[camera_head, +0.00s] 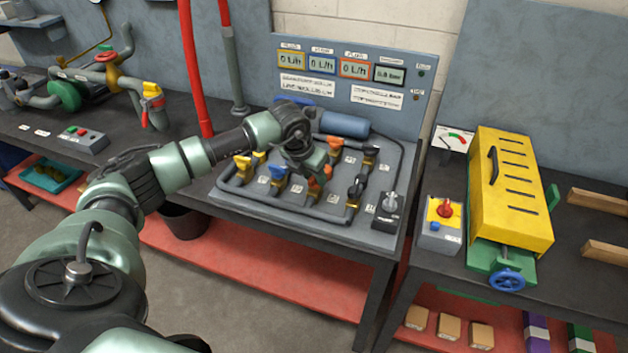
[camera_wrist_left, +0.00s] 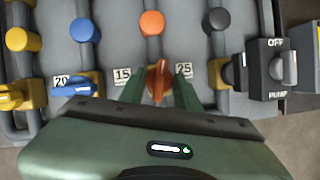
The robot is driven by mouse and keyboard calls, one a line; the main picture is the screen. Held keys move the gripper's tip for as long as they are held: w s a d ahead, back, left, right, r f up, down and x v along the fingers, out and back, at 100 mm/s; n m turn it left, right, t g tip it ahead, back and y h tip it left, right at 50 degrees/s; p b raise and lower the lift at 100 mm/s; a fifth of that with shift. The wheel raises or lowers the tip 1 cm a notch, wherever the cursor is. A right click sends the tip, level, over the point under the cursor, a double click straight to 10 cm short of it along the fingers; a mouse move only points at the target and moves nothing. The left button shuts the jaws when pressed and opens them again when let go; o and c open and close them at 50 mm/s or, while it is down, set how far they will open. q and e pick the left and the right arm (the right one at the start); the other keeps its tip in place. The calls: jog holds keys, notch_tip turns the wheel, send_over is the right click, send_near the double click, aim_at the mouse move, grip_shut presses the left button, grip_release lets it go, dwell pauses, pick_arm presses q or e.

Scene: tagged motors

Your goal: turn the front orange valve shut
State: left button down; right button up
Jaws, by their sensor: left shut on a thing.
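The front orange valve handle (camera_head: 314,188) sits on the front row of the pipe panel. It also shows in the left wrist view (camera_wrist_left: 158,80), standing narrow between the "15" and "25" labels. There it looks roughly in line with its pipe, though the hand hides its lower part. My left gripper (camera_head: 312,178) reaches down over it; in the wrist view the two green fingers (camera_wrist_left: 158,92) stand on either side of the handle, shut on it. The rear orange knob (camera_head: 335,143) is behind, also in the wrist view (camera_wrist_left: 152,22). My right gripper is not in view.
A blue valve (camera_head: 279,171) and a yellow valve (camera_head: 243,165) lie left of the orange one. A black-handled valve (camera_head: 354,190) and the pump switch box (camera_head: 388,212) stand right. Flow displays (camera_head: 322,64) are on the backboard. A yellow machine (camera_head: 510,190) stands farther right.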

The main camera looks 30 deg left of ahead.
pick_arm(q)
jog(key=m+b, duration=0.1)
jog(key=m, duration=0.1)
jog(key=m+h+b, duration=0.1)
jog(key=shift+w+a+f+m+h+b, duration=0.1)
jog(key=shift+a+m+h+b, duration=0.05)
jog(key=shift+m+h+b, duration=0.2)
jog(key=m+h+b, duration=0.1)
jog(key=m+b, duration=0.1)
jog(key=m, duration=0.1)
jog(key=shift+a+m+g, duration=0.1)
jog(key=shift+m+g, duration=0.25)
jog(key=shift+g, duration=0.05)
jog(key=m+g+h+b, duration=0.1)
jog(key=m, duration=0.3)
jog(key=shift+w+b, duration=0.15)
jog(key=shift+b, duration=0.2)
jog(key=shift+a+r+m+g+h+b, duration=0.1)
jog(key=shift+m+g+b, duration=0.15)
jog(key=shift+m, duration=0.35)
jog(key=shift+d+r+m+g+h+b, duration=0.1)
jog(key=shift+m+g+h, duration=0.1)
jog(key=shift+m, duration=0.4)
jog(key=shift+a+m+g+h+b, duration=0.1)
jog(key=shift+m+g+b, duration=0.15)
jog(key=shift+m, duration=0.35)
jog(key=c, duration=1)
grip_release()
